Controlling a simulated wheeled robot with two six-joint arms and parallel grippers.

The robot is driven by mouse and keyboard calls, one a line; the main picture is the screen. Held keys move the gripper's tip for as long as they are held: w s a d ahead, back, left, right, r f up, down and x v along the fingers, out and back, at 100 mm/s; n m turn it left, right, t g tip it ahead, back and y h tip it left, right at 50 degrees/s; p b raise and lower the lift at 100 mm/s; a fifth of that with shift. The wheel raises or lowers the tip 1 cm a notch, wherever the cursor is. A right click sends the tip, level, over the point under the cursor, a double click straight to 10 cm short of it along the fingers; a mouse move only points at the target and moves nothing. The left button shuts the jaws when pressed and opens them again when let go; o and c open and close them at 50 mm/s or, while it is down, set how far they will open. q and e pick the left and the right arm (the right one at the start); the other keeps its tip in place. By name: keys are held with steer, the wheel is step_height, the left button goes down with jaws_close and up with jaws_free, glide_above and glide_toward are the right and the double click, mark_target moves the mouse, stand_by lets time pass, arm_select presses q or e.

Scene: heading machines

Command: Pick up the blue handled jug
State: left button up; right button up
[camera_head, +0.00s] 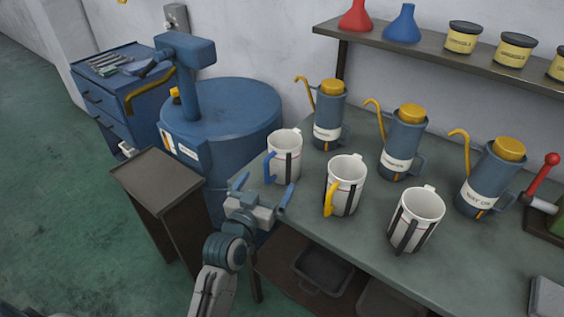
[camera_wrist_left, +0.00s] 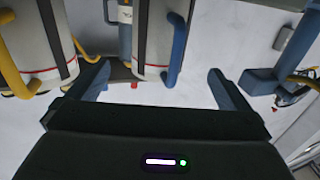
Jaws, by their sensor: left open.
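The blue handled jug (camera_head: 286,148) is a white jug with a dark stripe, upright at the left end of the workbench. Its blue handle faces left in the head view. My left gripper (camera_head: 264,189) is open and empty, just in front of this jug at the bench edge. In the left wrist view the jug (camera_wrist_left: 151,40) and its blue handle appear ahead, between the open fingers (camera_wrist_left: 160,80) of my left gripper. A yellow handled jug (camera_head: 346,181) and a third white jug with a dark handle (camera_head: 419,215) stand to the right. My right gripper is not in view.
Several blue oil cans (camera_head: 329,115) with yellow lids stand behind the jugs on the workbench (camera_head: 370,240). A blue drum (camera_head: 235,112) and a small side table (camera_head: 157,178) are left. A shelf (camera_head: 430,62) with funnels and tins is above.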

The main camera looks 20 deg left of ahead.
mark_target(279, 164)
arm_select(q)
steer(key=w, duration=0.4)
steer(key=shift+d+p, duration=0.15)
steer(key=shift+p, duration=0.2)
steer(key=shift+w, duration=0.25)
steer(key=shift+w+d+r+p, duration=0.1)
steer(key=shift+w+p, duration=0.2)
steer(key=w, duration=0.1)
steer(key=w+p, duration=0.1)
steer(key=w, duration=0.1)
steer(key=shift+w+d+r, duration=0.1)
steer(key=shift+w+d, duration=0.15)
steer(key=shift+w+p, duration=0.3)
steer(key=shift+w, duration=0.1)
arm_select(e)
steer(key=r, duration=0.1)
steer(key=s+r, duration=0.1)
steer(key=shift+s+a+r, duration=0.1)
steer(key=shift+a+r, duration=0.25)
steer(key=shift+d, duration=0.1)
arm_select(q)
steer(key=c, duration=1)
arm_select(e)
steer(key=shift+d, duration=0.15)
